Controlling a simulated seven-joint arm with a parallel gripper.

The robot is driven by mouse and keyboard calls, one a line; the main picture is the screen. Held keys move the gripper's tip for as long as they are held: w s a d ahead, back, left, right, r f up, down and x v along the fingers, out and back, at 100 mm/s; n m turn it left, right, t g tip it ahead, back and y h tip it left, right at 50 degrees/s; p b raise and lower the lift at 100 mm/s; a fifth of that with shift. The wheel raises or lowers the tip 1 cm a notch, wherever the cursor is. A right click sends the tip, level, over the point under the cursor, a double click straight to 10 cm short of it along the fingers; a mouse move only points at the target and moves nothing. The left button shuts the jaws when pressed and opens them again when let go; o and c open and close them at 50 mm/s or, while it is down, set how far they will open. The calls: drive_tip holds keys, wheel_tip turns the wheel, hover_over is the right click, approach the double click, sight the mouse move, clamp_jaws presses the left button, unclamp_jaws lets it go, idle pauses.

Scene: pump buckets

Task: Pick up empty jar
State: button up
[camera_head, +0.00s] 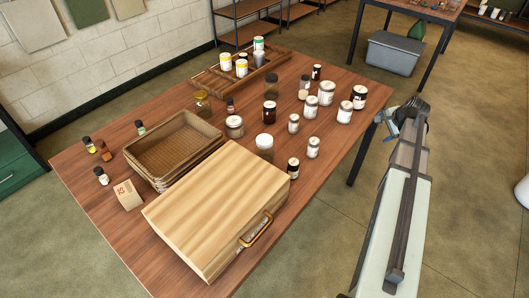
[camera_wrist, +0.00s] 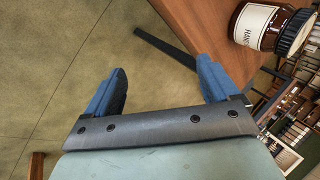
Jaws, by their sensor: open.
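Several lidded jars stand on the wooden table. A clear greyish jar (camera_head: 264,148) with a pale lid stands behind the wooden case, and a squat glass jar (camera_head: 234,127) is behind it. An amber glass jar (camera_head: 202,103) stands near the tray. I cannot tell which jar is empty. My gripper (camera_head: 405,113) is just off the table's right edge, apart from every jar. In the wrist view its two blue fingers (camera_wrist: 160,84) are spread with nothing between them. A brown labelled jar (camera_wrist: 262,27) with a dark lid shows at the wrist view's upper right.
A wooden case (camera_head: 213,205) with a brass handle fills the table's near side. A wicker basket (camera_head: 172,146), a small box (camera_head: 128,195) and a rear tray (camera_head: 215,83) stand further left and back. White-labelled jars (camera_head: 327,92) crowd the right half. Bare floor lies under my gripper.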

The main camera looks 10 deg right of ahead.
drive_tip(key=w+a+r+m+g+y, duration=0.1)
drive_tip(key=w+a+r+m+y, duration=0.2)
drive_tip(key=a, duration=0.8)
drive_tip(key=w+a+r+m+y, duration=0.15)
drive_tip(key=w+a+r, duration=0.3)
drive_tip(key=a, duration=0.75)
drive_tip(key=n+g+y, duration=0.1)
drive_tip(key=g+y, duration=0.3)
drive_tip(key=y, duration=0.5)
approach(260, 143)
drive_tip(key=w+a+f, duration=0.1)
drive_tip(key=a+f, duration=0.1)
drive_tip(key=a, duration=0.1)
drive_tip(key=w+a, duration=0.1)
drive_tip(key=shift+w+a+f, duration=0.3)
drive_tip(key=shift+w+f, duration=0.05)
drive_tip(key=shift+f, duration=0.05)
drive_tip(key=shift+s+f+x, duration=0.15)
drive_tip(key=shift+x, duration=1.15)
drive_tip(key=shift+s+f+x, duration=0.15)
drive_tip(key=shift+x, duration=1.1)
drive_tip(key=shift+d, duration=0.1)
drive_tip(key=shift+c, duration=0.5)
drive_tip(key=c, duration=1.1)
